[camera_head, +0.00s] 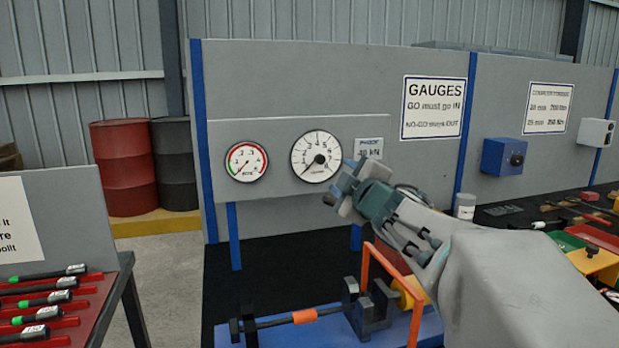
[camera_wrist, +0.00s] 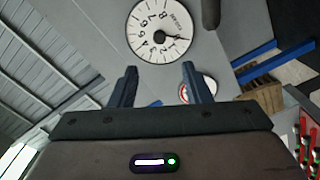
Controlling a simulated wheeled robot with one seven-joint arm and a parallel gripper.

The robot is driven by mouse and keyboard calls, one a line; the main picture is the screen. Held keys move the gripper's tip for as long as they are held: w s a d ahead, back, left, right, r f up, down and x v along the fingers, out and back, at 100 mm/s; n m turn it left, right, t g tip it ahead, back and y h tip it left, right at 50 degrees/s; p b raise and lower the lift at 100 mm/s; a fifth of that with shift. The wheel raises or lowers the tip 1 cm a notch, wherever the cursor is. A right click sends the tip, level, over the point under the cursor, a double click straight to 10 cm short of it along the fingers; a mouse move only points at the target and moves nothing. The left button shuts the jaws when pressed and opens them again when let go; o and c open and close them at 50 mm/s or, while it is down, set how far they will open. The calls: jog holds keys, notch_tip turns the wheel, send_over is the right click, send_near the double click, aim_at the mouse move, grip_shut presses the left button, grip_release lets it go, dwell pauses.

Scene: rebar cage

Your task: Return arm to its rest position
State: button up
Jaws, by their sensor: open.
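My gripper (camera_head: 338,202) is raised in front of the grey gauge panel, at the end of my arm that comes in from the lower right. In the wrist view its two dark fingers (camera_wrist: 159,78) stand apart with nothing between them. A large white dial gauge (camera_head: 317,156) is on the panel, just up and left of the gripper in the head view. The same dial (camera_wrist: 160,30) shows beyond the fingertips in the wrist view. A smaller gauge with a red and green scale (camera_head: 246,162) is to its left. My arm hides part of the bench.
A blue-based rig (camera_head: 285,338) with an orange-marked bar and an orange frame (camera_head: 415,320) stands below the arm. A red tool rack (camera_head: 85,315) is at left, with red (camera_head: 123,168) and dark (camera_head: 174,165) drums behind. Trays and tools (camera_head: 590,245) lie at right.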

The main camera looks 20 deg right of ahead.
jog(key=s+a+f+m+g+p, duration=0.3)
jog(key=s+f+m+g+p, duration=0.1)
jog(key=s, duration=0.4)
jog(key=s+a+f+m+g+p, duration=0.4)
jog(key=s+f+g, duration=0.2)
jog(key=s, duration=0.2)
jog(key=s+a+f+m+g+p, duration=0.4)
jog(key=s+f+g, duration=0.1)
jog(key=s, duration=0.4)
jog(key=shift+f+p, duration=0.3)
jog(key=shift+f, duration=0.15)
